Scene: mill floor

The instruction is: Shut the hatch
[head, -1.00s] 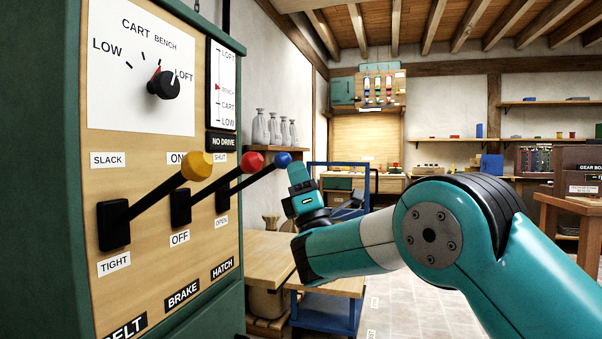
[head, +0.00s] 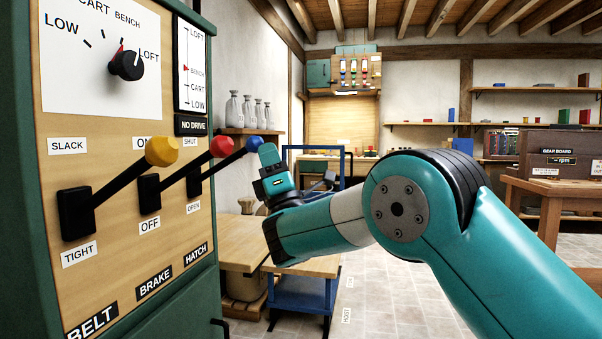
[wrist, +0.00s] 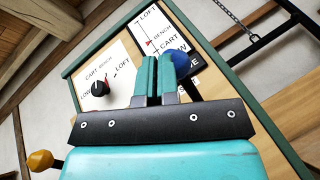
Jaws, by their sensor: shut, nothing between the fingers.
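The hatch lever (head: 225,162) is on the control cabinet and ends in a blue knob (head: 254,145). It slants up and outward from its black slot, between the SHUT label above and the OPEN label below. The hatch itself is not recognisable in view. My gripper (head: 266,150) is shut and empty, right at the blue knob in the head view. In the wrist view, the closed fingers (wrist: 154,62) stand just left of the blue knob (wrist: 178,64), which they seem to overlap slightly. I cannot tell whether they touch it.
The yellow-knobbed belt lever (head: 161,151) and red-knobbed brake lever (head: 221,147) stand close to the left, also slanting up. A dial (head: 127,65) sits above them. A wooden bench (head: 247,258) and a blue cart (head: 300,290) stand below my arm. Tiled floor is open to the right.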

